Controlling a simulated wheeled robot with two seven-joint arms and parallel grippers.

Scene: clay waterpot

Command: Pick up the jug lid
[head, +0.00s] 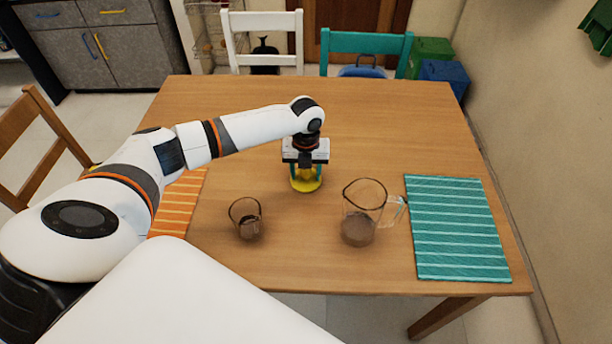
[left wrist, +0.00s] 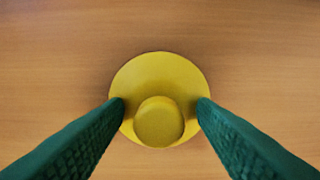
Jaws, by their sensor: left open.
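The jug lid is a round yellow disc (head: 306,185) with a raised knob, lying on the wooden table near its middle. In the left wrist view the lid (left wrist: 160,75) lies flat below, with its knob (left wrist: 159,122) between the fingers. My left gripper (head: 306,176) points straight down over the lid. Its two green fingers (left wrist: 160,108) are open, one on each side of the knob, with a gap on both sides. I cannot tell the exact height of the fingertips over the disc. My right gripper is not in view.
A glass jug (head: 360,220) with dark contents stands right of the lid, and a small glass cup (head: 246,220) stands front left. A teal striped mat (head: 458,228) lies at right, an orange one (head: 181,203) at left. The table's far part (head: 390,110) is clear.

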